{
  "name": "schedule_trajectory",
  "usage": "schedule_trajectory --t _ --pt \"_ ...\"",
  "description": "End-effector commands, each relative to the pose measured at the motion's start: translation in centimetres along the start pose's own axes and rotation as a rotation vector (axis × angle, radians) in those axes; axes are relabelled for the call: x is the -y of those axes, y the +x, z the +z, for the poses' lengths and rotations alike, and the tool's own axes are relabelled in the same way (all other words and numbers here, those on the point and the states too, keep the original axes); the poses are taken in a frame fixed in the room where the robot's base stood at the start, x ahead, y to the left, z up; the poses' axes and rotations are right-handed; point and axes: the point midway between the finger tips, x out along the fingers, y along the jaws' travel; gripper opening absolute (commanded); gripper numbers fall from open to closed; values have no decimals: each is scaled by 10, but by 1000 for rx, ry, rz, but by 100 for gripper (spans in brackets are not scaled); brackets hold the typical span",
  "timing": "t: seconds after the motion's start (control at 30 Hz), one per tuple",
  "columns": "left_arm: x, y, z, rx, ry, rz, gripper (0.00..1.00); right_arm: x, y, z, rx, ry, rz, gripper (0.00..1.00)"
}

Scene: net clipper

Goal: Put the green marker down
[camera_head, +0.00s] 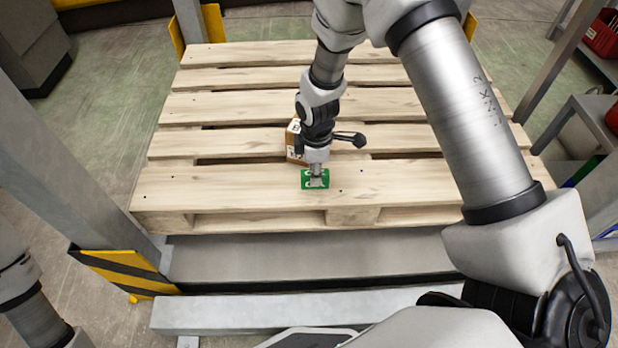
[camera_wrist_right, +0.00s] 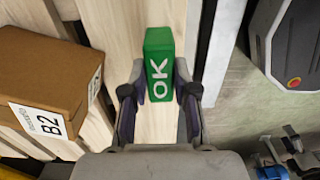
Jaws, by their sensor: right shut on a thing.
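The green marker is a small green block with white "OK" lettering (camera_head: 306,182), at the front plank of the wooden pallet (camera_head: 230,187). My right gripper (camera_head: 316,176) comes down on it from above and is shut on it. In the right wrist view the marker (camera_wrist_right: 159,62) sits between the two fingertips of my right gripper (camera_wrist_right: 159,88). I cannot tell whether its underside touches the plank. Part of my left arm shows at the lower left of the head view, but its gripper is out of frame.
A brown cardboard box (camera_head: 293,143) stands on the pallet just behind the marker; its "B2" label shows in the wrist view (camera_wrist_right: 42,121). The planks left and right are bare. Grey posts flank the pallet, and a red bin (camera_head: 601,35) is at the far right.

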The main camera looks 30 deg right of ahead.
Motion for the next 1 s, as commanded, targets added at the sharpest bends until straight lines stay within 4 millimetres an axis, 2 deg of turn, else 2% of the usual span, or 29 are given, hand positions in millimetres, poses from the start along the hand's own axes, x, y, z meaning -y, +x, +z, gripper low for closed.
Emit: schedule_trajectory --t 0.03,0.17,0.33,0.67,0.7,0.77,1.0 --pt "0 4 0 0 0 0 93 -4 3 -8 1 -2 3 0" --pt "0 9 0 0 0 0 93 -6 9 -16 -1 -1 -1 0" --pt "0 22 0 0 0 0 93 -5 38 -16 -1 1 -3 0" --pt "0 20 0 0 0 0 93 -5 40 -16 -1 1 -2 0" --pt "0 20 0 0 0 0 93 -5 40 -16 -2 1 -1 32" --pt "0 20 0 0 0 0 93 -5 40 -16 -2 2 -1 53" --pt "0 20 0 0 0 0 93 -5 40 -16 -2 2 -1 53"
